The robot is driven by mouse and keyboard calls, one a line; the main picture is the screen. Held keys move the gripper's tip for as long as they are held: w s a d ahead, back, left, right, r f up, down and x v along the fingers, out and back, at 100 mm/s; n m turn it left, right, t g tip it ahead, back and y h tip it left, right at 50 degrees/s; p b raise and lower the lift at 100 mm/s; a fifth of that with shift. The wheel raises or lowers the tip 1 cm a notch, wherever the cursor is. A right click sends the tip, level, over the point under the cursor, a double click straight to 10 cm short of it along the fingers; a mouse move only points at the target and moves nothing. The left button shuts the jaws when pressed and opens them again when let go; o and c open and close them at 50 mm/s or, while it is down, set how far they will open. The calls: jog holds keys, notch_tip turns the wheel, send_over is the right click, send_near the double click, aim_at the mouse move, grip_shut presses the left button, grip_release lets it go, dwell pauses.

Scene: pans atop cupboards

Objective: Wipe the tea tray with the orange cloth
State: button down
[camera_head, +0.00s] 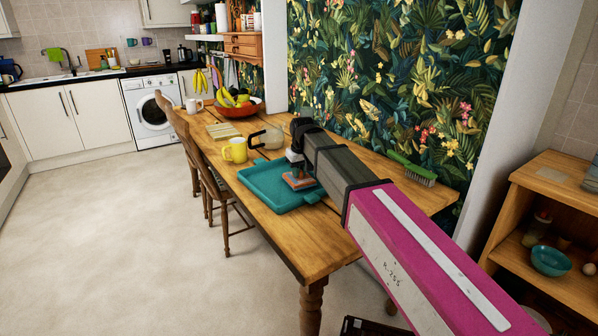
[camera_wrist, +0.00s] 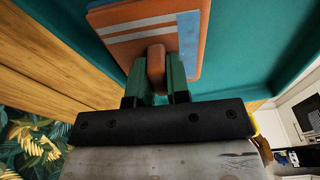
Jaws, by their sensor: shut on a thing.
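The teal tea tray (camera_head: 262,192) lies on the wooden table; its surface also fills much of the wrist view (camera_wrist: 240,62). The orange cloth (camera_head: 300,182) is a flat folded pad with white and blue stripes, over the right part of the tray. In the wrist view the cloth (camera_wrist: 120,30) shows an orange raised grip on its back. My gripper (camera_wrist: 158,80) is shut on that grip with its green fingers on either side. In the head view my gripper (camera_head: 296,166) is above the cloth, partly hidden by my arm. I cannot tell whether the cloth touches the tray.
A yellow mug (camera_head: 235,151) and a glass jug (camera_head: 268,140) stand just behind the tray. A fruit bowl (camera_head: 238,107) and a white mug (camera_head: 194,105) are farther back. A green brush (camera_head: 413,169) lies to the right. Chairs (camera_head: 205,165) line the left side.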

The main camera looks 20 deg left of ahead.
jog(key=shift+f, duration=0.45)
dwell(0.3)
jog(key=shift+w+a+f, duration=0.2)
jog(key=shift+w+a, duration=0.5)
jog(key=shift+a, duration=0.3)
jog(key=shift+s+d+r, duration=0.1)
jog(key=shift+s+d, duration=0.3)
jog(key=shift+d, duration=0.2)
jog(key=shift+s+d+r, duration=0.1)
jog(key=shift+s+d, duration=0.3)
jog(key=shift+d, duration=0.15)
jog(key=shift+w+a, duration=0.75)
jog(key=shift+a, duration=0.25)
jog(key=shift+s+d+f, duration=0.1)
jog(key=shift+s+d, duration=0.55)
jog(key=shift+d, duration=0.15)
